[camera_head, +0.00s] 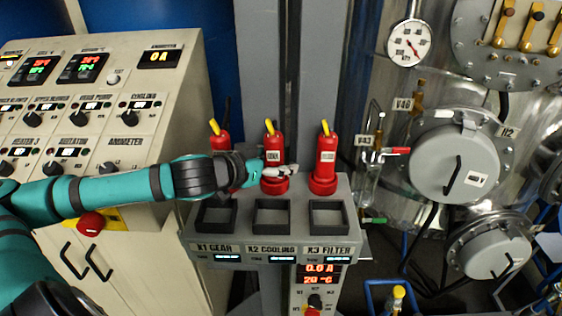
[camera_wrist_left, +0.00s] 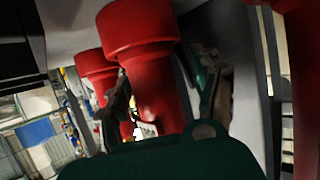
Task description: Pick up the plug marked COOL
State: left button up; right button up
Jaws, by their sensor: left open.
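Three red plugs with yellow tops stand upright in a row on a grey socket box. The middle plug (camera_head: 273,185) stands behind the K2 COOLING label; the small label on its body is too small to read surely. The left plug (camera_head: 219,141) is partly hidden by my arm, and the right plug (camera_head: 323,175) is clear. My left gripper (camera_head: 280,170) is open at the middle plug, across its lower body. In the left wrist view a red plug (camera_wrist_left: 140,45) lies between the two spread fingers of the left gripper (camera_wrist_left: 165,95). My right gripper is out of view.
Three empty square sockets (camera_head: 271,217) lie in front of the plugs. A control cabinet (camera_head: 150,190) with knobs and a red button (camera_head: 90,223) stands left. A steel vessel with a gauge (camera_head: 409,43) and valves stands right. A grey column rises behind the plugs.

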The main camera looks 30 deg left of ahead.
pick_arm(q)
jog(key=shift+s+d+r, duration=0.15)
jog(key=shift+s+r, duration=0.05)
jog(key=shift+s+d+r, duration=0.1)
jog(key=shift+s+r, duration=0.05)
jog(key=shift+s, duration=0.15)
jog(key=c, duration=0.6)
jog(key=shift+c, duration=2.4)
jog(key=shift+w, duration=0.1)
grip_shut()
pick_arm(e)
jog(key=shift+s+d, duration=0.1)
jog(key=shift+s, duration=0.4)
